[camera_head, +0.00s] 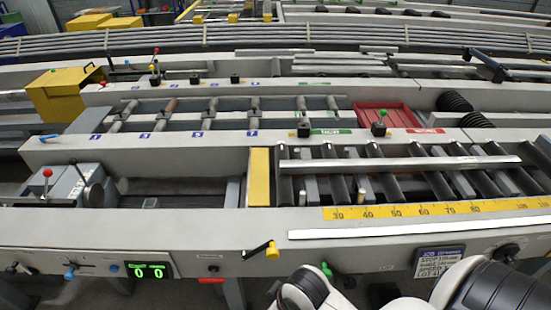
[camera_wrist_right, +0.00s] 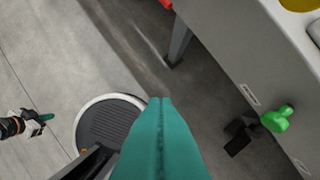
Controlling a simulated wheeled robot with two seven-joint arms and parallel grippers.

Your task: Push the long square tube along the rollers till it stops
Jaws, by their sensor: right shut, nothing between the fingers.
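The long pale square tube (camera_head: 400,162) lies lengthwise across the dark rollers (camera_head: 335,185) in the head view. Its left end is close to an upright yellow plate (camera_head: 259,177); I cannot tell whether they touch. My right gripper (camera_wrist_right: 160,101) shows in the right wrist view, its teal fingers shut and empty, over the floor beside the table's front. It is well away from the tube. My left gripper (camera_wrist_right: 42,118) shows small at the left edge of that view, its teal tip visible; its opening is unclear. Neither gripper shows in the head view.
A yellow number scale (camera_head: 430,210) and a pale strip (camera_head: 420,228) run along the table's front. A yellow-ended lever (camera_head: 262,250) and a green knob (camera_wrist_right: 277,118) stick out from the front. A red tray (camera_head: 392,116) stands behind the rollers. My white arm links show at the bottom.

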